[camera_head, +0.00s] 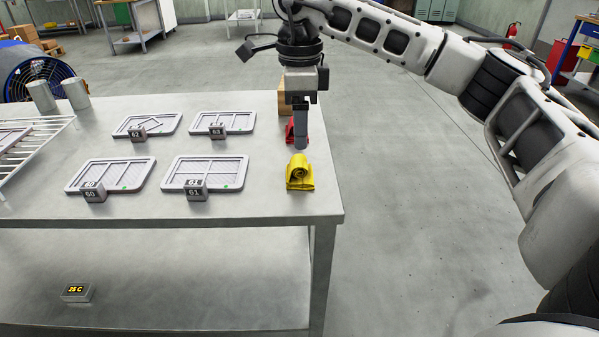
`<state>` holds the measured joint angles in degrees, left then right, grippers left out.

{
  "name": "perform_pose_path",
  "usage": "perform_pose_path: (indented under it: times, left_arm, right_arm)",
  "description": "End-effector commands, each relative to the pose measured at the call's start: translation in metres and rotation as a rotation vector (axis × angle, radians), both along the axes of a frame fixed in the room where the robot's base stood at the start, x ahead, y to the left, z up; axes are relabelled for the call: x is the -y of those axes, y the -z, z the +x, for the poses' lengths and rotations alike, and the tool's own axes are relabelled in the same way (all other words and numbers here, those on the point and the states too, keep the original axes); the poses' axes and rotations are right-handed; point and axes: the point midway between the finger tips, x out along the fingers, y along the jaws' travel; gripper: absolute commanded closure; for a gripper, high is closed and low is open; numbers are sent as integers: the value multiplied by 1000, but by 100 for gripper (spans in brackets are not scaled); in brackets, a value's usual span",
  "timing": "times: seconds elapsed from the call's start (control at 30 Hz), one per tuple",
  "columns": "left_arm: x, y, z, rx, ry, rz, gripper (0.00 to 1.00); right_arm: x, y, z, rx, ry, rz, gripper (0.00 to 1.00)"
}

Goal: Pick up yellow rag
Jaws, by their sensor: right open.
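The yellow rag (299,174) lies rolled or folded on the metal table, near its right edge. My right gripper (300,146) points down just above and behind the rag in the picture, with its fingers seen edge-on. It is open, and nothing shows between the fingers. I cannot tell whether the fingertips touch the rag. A red rag (290,131) lies behind the gripper and is partly hidden by it. My left gripper is not in view.
The metal table (265,205) holds several grey trays, such as one (222,170) left of the rag, with numbered blocks like 61 (196,190). A brown box (283,100) stands behind the gripper. A wire rack (30,140) is at left. Floor right of the table is clear.

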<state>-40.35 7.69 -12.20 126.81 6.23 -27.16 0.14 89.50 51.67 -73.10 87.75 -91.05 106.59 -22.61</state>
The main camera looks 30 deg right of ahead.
Motion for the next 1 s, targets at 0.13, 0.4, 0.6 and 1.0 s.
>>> perform_pose_path:
  times: [0.13, 0.4, 0.6, 1.0]
  left_arm:
    - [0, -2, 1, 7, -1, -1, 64]
    - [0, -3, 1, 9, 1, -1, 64]
    - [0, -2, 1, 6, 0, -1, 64]
    - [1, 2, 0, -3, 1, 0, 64]
  right_arm:
    - [0, 24, 0, -1, 1, 1, 36]
    - [0, 44, 0, -2, 0, 1, 36]
    - [1, 75, -1, -2, 1, 0, 36]
    - [0, 85, 0, 1, 1, 2, 50]
